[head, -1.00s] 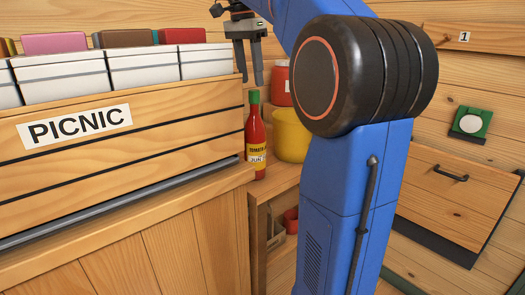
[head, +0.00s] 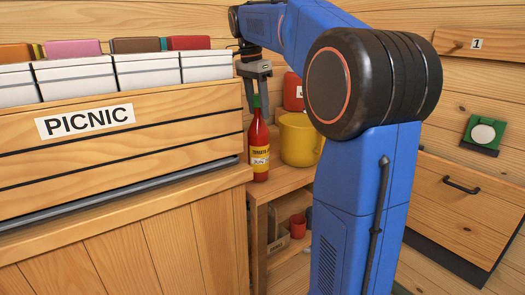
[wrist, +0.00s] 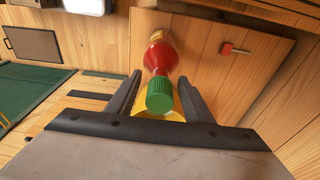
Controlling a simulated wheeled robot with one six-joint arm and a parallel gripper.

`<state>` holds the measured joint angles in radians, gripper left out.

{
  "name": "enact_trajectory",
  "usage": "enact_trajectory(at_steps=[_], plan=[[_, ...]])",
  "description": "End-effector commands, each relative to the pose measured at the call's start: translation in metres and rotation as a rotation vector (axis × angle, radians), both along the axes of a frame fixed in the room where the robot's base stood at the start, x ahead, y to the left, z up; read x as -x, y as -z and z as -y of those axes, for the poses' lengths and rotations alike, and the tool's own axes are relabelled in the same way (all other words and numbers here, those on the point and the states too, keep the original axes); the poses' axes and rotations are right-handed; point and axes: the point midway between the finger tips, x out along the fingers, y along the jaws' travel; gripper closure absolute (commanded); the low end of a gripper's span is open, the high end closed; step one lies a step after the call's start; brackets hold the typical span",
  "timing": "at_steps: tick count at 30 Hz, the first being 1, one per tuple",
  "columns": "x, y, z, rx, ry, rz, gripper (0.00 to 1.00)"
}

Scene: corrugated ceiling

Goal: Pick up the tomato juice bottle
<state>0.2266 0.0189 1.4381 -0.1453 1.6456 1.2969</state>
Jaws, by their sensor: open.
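The tomato juice bottle (head: 258,147) is red with a green cap and a yellow label. It stands upright on a wooden shelf (head: 283,182) just right of the picnic crate. My gripper (head: 258,106) is open and points down over the bottle's top, its fingers on either side of the green cap in the head view. In the wrist view the bottle (wrist: 161,75) shows cap-first, with the cap between the two open fingers (wrist: 160,98). I see no finger clearly touching it.
A yellow pot (head: 299,140) stands close to the right of the bottle, with a red container (head: 292,92) behind it. The wooden PICNIC crate (head: 180,130) is close on the left. A red cup (head: 298,226) sits on a lower shelf.

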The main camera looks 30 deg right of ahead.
Motion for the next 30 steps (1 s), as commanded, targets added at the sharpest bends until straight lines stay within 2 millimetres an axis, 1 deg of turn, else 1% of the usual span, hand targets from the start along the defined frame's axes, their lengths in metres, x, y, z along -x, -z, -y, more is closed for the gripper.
enact_trajectory(at_steps=[3,5,6,8,9,30], plan=[[0.0001,-0.0004,0.0,0.0,0.0,0.001,0.53],[0.0002,-0.0005,0.0,0.0,0.0,0.001,0.67],[0.0002,-0.0005,0.0,0.0,0.0,0.001,0.77],[0.0002,-0.0006,0.0,0.0,0.0,0.001,0.91],[0.0002,-0.0006,0.0,0.0,0.0,0.001,1.0],[0.0003,-0.001,0.0002,0.001,0.0,0.001,1.0]])
